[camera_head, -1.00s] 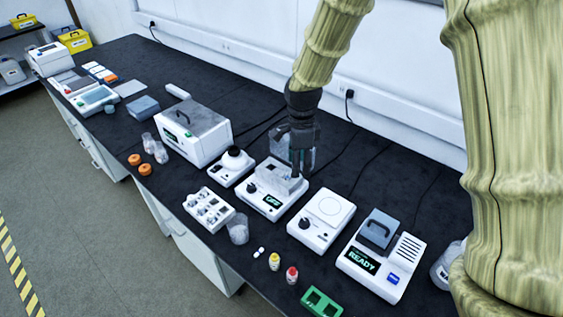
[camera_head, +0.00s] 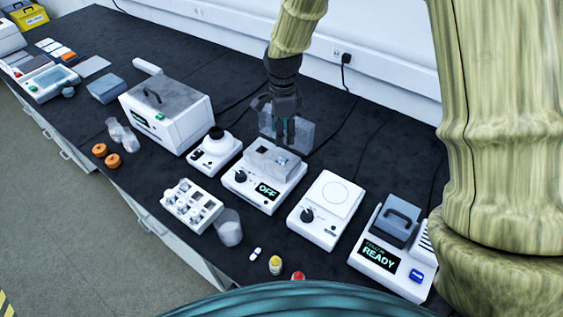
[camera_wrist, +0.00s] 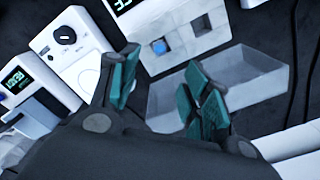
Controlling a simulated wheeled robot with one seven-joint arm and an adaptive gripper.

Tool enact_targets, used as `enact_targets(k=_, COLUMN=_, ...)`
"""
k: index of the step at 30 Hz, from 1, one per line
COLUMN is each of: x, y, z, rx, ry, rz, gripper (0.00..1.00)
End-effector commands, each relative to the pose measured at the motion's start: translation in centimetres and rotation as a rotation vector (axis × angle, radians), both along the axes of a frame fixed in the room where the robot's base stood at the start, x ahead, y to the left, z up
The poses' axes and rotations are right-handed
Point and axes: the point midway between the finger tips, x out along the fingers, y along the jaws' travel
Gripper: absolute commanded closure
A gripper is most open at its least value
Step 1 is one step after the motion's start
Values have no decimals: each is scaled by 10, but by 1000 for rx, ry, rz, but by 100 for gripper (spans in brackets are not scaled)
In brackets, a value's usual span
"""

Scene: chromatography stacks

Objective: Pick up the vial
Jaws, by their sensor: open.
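My gripper (camera_head: 284,143) hangs open, fingers pointing down, above the back of the white block heater (camera_head: 240,190) whose display reads OFF. In the wrist view its two green-padded fingers (camera_wrist: 158,92) are apart with nothing between them. Another well (camera_wrist: 197,27) looks empty.
A clear, open cover (camera_wrist: 235,82) stands behind the block, close to the fingers. A hotplate (camera_head: 328,208) and a READY device (camera_head: 378,257) stand to the right, a small round-topped device (camera_head: 215,150) to the left. A white rack (camera_head: 190,203), beaker (camera_head: 229,228) and yellow-capped bottle (camera_head: 276,264) stand in front.

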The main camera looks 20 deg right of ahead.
Motion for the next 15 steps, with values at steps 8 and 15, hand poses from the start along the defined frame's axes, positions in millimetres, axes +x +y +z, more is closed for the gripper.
enact_targets(k=8, x=0, y=3, z=-31, rx=0, ry=3, rz=5, gripper=52)
enact_targets(k=15, x=0, y=2, z=-49, rx=0, ry=1, rz=4, gripper=52)
